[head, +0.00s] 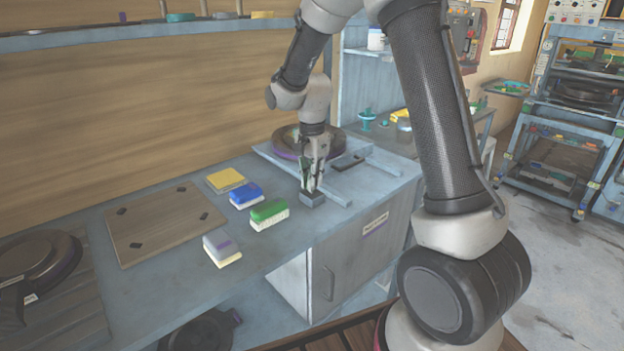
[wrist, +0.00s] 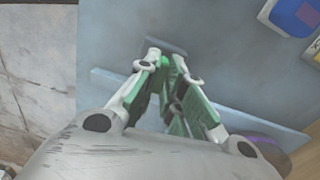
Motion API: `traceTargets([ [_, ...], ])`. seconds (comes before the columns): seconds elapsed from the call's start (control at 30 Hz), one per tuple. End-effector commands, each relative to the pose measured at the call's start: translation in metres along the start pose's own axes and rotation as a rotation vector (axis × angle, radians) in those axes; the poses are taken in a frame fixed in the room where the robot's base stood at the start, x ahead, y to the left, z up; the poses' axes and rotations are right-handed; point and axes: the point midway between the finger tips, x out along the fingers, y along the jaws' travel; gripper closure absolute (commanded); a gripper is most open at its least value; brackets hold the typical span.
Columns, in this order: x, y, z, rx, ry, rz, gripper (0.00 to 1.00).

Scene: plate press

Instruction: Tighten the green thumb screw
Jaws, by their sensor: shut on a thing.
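My gripper (head: 311,190) points down at the front edge of the bench, over a small dark grey block (head: 313,200). In the wrist view its fingertips (wrist: 168,67) are close together, with the grey block (wrist: 166,44) just beyond them. The green thumb screw (wrist: 172,72) shows as a bit of green between the fingertips, and the fingers are shut on it. The fingers hide most of the screw, so I cannot tell how far it is turned in.
A round dark plate (head: 290,146) sits on pale rails behind my gripper. To the left lie a green-and-white brush block (head: 269,212), a blue one (head: 246,196), a yellow pad (head: 226,180) and a wooden board (head: 165,222). A teal stand (head: 367,120) is at the right.

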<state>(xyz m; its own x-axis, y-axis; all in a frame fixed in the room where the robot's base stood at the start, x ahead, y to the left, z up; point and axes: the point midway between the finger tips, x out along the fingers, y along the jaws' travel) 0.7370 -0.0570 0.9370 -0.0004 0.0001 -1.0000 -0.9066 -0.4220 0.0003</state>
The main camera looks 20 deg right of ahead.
Motion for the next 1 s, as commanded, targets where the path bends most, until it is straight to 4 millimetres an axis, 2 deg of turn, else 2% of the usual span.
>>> traceTargets([
  [0.3,-0.0011,-0.0013,-0.0007,0.086,0.002,-0.004,1.0],
  [0.77,-0.0011,-0.0013,-0.0007,0.097,0.001,-0.004,1.0],
  [0.8,-0.0011,-0.0013,-0.0007,0.097,0.001,-0.004,0.83],
  [0.87,-0.001,-0.0011,-0.0006,0.097,0.001,-0.004,0.72],
  [0.9,-0.0008,-0.001,-0.0005,0.097,0.001,-0.003,0.69],
  [1.0,-0.0006,-0.0007,-0.0004,0.096,0.001,-0.002,0.69],
])
